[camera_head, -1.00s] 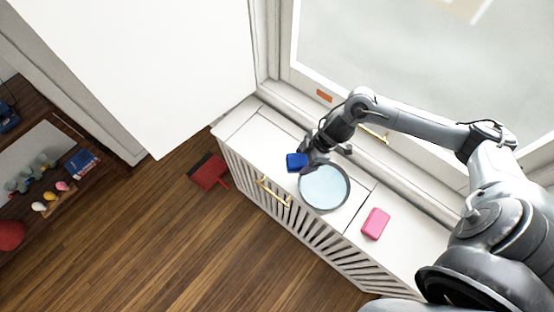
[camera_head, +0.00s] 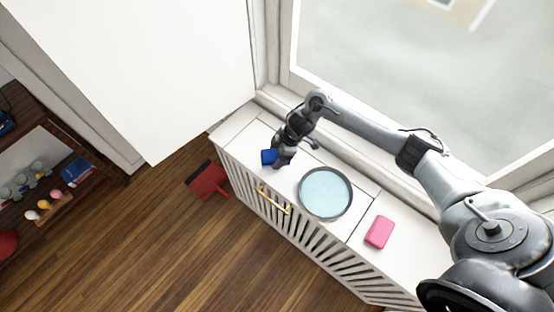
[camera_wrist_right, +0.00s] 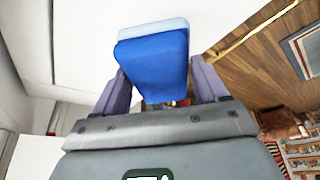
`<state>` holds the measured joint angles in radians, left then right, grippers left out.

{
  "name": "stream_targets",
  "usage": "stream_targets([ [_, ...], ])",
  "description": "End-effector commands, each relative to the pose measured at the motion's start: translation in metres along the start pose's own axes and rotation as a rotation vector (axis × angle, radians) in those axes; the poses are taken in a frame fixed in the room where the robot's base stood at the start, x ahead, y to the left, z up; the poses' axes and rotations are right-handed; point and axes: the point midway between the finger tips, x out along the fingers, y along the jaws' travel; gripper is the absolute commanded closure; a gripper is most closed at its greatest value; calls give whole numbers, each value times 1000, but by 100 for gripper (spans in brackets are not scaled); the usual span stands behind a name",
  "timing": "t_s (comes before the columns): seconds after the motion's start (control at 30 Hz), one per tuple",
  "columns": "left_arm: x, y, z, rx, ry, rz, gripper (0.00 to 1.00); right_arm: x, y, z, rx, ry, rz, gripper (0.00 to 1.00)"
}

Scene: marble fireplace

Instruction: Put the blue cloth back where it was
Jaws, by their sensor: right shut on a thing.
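The blue cloth (camera_head: 268,157) is a small folded blue piece. In the right wrist view the cloth (camera_wrist_right: 153,65) shows a darker blue face and a light blue layer along its top. My right gripper (camera_head: 277,156) is shut on it, with a finger on each side in the wrist view. It holds the cloth over the left part of the white cabinet top (camera_head: 243,126). Whether the cloth touches the cabinet top I cannot tell. My left gripper is not in view.
A round pale-blue dish with a dark rim (camera_head: 326,192) sits on the cabinet right of the gripper. A pink block (camera_head: 379,232) lies farther right. A yellow handle (camera_head: 273,200) is on the cabinet front. A red dustpan (camera_head: 207,179) lies on the wooden floor. The window is behind.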

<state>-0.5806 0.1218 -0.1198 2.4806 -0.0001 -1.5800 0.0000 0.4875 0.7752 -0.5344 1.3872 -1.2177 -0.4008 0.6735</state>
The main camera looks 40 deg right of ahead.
Motion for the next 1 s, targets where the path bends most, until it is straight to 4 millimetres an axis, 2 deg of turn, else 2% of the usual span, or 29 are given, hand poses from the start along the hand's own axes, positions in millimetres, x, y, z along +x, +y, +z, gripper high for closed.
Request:
stream_targets([
  [0.2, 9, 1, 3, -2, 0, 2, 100, 26, -1, 11, 2, -1, -1, 52],
  [0.3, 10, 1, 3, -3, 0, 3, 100, 33, -1, 14, 1, -1, -1, 52],
  [0.67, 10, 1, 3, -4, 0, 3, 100, 35, -1, 15, 0, -1, 0, 52],
  [0.7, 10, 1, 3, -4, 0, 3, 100, 35, 0, 15, 0, 0, 0, 23],
  [0.8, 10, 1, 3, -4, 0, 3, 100, 35, -1, 15, 0, -1, 0, 7],
  [0.87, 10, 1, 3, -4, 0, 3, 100, 35, -1, 15, 0, -1, 0, 2],
  [1.0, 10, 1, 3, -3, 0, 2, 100, 35, -1, 15, 0, -1, 0, 2],
])
